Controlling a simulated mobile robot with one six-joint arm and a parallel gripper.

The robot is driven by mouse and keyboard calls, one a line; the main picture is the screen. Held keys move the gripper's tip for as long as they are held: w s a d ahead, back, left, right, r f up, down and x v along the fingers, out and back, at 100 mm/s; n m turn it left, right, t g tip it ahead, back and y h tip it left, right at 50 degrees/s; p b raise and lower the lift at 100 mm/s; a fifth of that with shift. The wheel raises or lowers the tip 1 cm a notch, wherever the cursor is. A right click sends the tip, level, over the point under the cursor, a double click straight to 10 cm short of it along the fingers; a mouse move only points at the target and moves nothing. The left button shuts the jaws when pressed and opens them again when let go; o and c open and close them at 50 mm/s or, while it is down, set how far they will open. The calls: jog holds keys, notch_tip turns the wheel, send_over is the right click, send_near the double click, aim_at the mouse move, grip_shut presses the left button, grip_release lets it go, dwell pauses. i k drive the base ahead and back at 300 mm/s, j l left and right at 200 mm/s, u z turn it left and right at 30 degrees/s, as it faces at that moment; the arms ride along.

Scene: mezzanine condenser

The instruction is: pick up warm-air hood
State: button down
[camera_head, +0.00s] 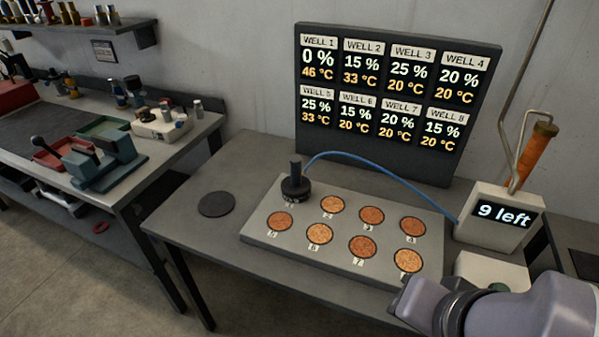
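The warm-air hood looks to be the small black cap with an upright knob (296,188). It sits over the back-left well of the pale well plate (262,232), covering that well. A blue hose (385,178) runs from near it to the right. My gripper (408,296) is at the lower right, by the plate's front-right corner, well apart from the hood. Its fingers are too hidden by my arm to tell whether it is open or shut.
A flat black disc (216,204) lies on the grey table left of the plate. A white box (497,218) reading "9 left" and an orange-handled tool (533,155) stand at right. A display board (395,155) is behind; well 1 reads 0 %, 46 °C.

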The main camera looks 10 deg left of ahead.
aim_at(296, 188)
jog(key=i+j+u, duration=0.1)
jog(key=i+j, duration=0.3)
jog(key=j, duration=0.15)
jog(key=i+j+u, duration=0.1)
jog(key=i+j, duration=0.35)
jog(key=j, duration=0.1)
